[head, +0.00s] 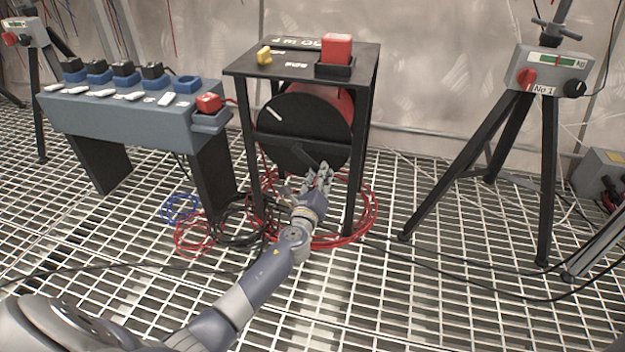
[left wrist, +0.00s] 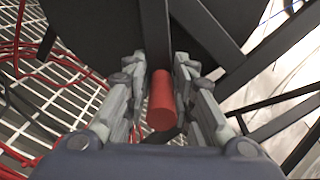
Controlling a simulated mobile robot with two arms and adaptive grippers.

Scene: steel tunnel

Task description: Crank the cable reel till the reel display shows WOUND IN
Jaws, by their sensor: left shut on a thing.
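The cable reel (head: 283,130) is a black disc with a red drum edge behind it, held in a black frame stand (head: 246,150). A white mark shows on the disc. A label plate (head: 297,43) with white lettering lies on the stand's top; I cannot read it surely as the reel display. My left gripper (head: 318,180) is at the lower front of the disc. In the left wrist view it is shut on the red crank handle (left wrist: 162,100), which sits between its fingers beside a black bar (left wrist: 157,35). The handle is hidden in the head view. My right gripper is not in view.
A red block in a black holder (head: 335,50) and a yellow piece (head: 264,55) are on the stand. A grey bench (head: 130,120) with switches stands left. A tripod gauge box (head: 548,72) stands right. Red cable loops (head: 365,215) lie on the grating around the stand.

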